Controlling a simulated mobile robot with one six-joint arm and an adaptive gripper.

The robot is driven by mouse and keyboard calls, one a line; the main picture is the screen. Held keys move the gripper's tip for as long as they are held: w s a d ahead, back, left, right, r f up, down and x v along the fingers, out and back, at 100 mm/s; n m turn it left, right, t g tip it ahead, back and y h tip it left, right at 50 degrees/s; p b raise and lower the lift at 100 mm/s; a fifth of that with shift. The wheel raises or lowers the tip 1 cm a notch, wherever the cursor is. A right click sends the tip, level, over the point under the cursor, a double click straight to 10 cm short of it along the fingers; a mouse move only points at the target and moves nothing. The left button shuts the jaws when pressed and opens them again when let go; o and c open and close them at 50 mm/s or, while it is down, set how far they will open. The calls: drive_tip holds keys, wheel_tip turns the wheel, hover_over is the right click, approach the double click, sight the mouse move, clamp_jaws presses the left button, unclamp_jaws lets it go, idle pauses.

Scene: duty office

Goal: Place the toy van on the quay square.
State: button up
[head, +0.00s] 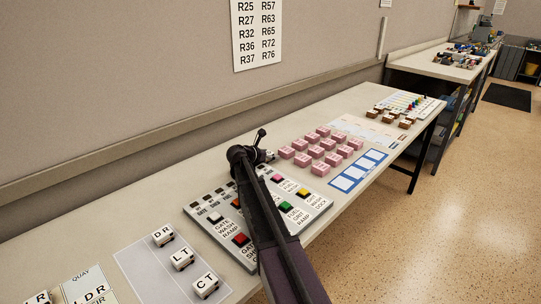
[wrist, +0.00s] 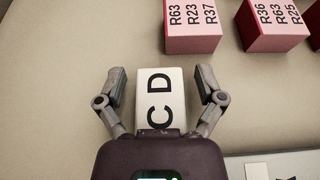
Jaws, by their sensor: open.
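A white lettered block reading "CD" (wrist: 158,97), which looks like a toy van, lies between the two fingers of my gripper (wrist: 160,78) in the wrist view. The fingers are open, with a gap on each side of it. In the head view my gripper (head: 262,140) is over the table behind the button panel; a small white part beside it is mostly hidden. A card printed "QUAY" (head: 80,275) is at the lower left, partly cut off, with a white lettered block (head: 90,296) on it. White blocks marked DR (head: 163,236), LT (head: 182,259) and CT (head: 205,285) stand on a grey mat.
The button panel (head: 215,212) lies under my arm. Several pink labelled blocks (head: 318,147) stand to its right; one (wrist: 192,28) is just beyond the block in the wrist view. A blue-framed card (head: 358,171) lies near the table's front edge. The table's back strip is clear.

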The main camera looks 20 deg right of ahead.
drive_tip(key=p+v, duration=0.4)
drive_tip(key=v, duration=0.8)
drive_tip(key=shift+s, duration=0.1)
drive_tip(key=shift+p, duration=0.3)
